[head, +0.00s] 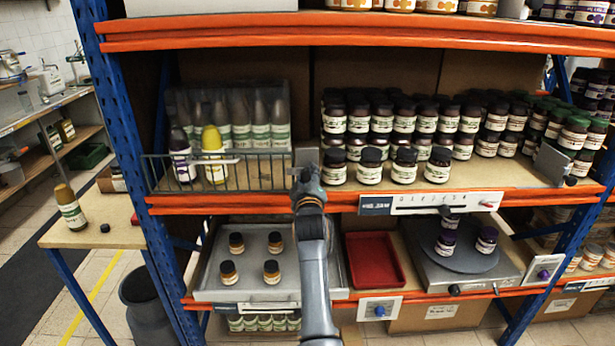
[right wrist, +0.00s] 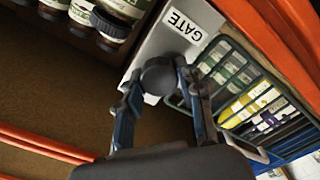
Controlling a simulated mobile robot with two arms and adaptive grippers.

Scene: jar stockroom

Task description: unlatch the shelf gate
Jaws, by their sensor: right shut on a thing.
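The shelf gate (head: 262,172) is a dark wire gate across the left part of the middle shelf. It stands upright in front of several bottles. In the right wrist view the gate (right wrist: 222,78) is beside a grey plate (right wrist: 172,42) labelled GATE. A round dark knob (right wrist: 158,72) sits on this plate. My right gripper (head: 306,176) is at the gate's right end in the head view, its fingers on both sides of the knob and shut on it. My arm hides the knob in the head view. My left gripper is not in view.
Dark jars (head: 388,165) stand right of the plate. A yellow bottle (head: 213,150) and a dark bottle stand behind the gate. Below are a tray (head: 215,285) with small jars, a red tray (head: 373,262) and a round turntable (head: 455,258). A side table (head: 100,232) is at left.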

